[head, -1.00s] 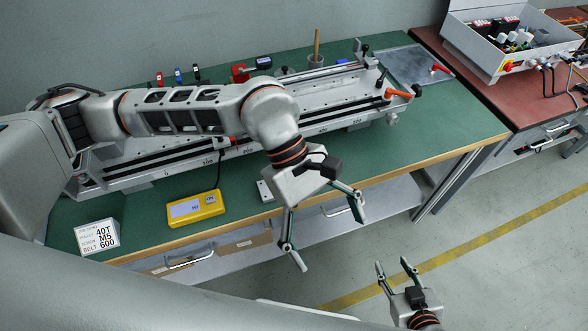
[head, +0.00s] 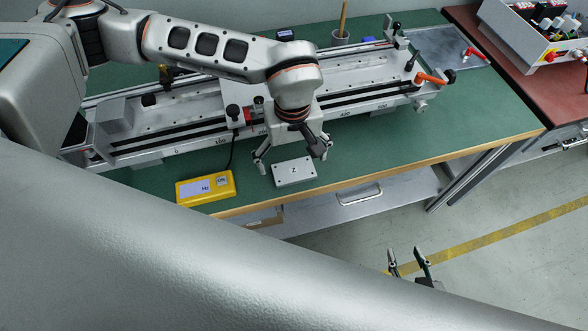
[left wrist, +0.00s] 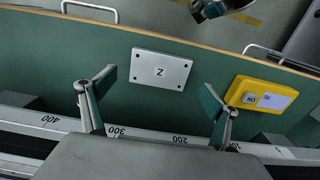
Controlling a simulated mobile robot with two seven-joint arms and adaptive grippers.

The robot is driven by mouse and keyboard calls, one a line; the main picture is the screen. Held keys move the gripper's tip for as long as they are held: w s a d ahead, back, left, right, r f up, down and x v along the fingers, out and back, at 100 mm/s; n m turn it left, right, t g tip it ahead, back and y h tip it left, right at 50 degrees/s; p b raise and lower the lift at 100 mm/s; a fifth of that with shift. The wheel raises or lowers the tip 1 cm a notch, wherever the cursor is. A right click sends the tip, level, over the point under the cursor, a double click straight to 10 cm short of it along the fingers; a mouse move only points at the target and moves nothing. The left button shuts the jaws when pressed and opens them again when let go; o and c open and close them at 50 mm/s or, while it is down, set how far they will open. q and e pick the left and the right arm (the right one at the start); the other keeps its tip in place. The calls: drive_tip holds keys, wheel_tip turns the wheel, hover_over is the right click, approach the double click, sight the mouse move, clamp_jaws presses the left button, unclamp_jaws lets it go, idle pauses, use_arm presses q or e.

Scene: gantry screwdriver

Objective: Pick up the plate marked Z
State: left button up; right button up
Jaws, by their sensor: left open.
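The plate marked Z (head: 294,171) is a grey rectangle with corner holes, lying flat on the green bench top near its front edge. It also shows in the left wrist view (left wrist: 160,69), ahead of and between the fingers. My left gripper (head: 292,160) is open and empty, at the plate's back side, with its fingers spread to either side; in the left wrist view its fingers (left wrist: 156,98) do not touch the plate. My right gripper (head: 408,262) is over the floor, its two fingers apart and nothing between them.
A yellow meter (head: 206,188) lies left of the plate. The long gantry rail (head: 190,140) with a scale runs behind it. A drawer handle (head: 360,195) is below the bench edge. Green bench top (head: 450,135) to the right is clear.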

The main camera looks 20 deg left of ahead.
sight(294, 172)
use_arm(q)
drive_tip(key=shift+d+f, duration=0.1)
drive_tip(key=shift+f, duration=1.15)
drive_tip(key=c, duration=1.4)
drive_tip(key=shift+r, duration=0.1)
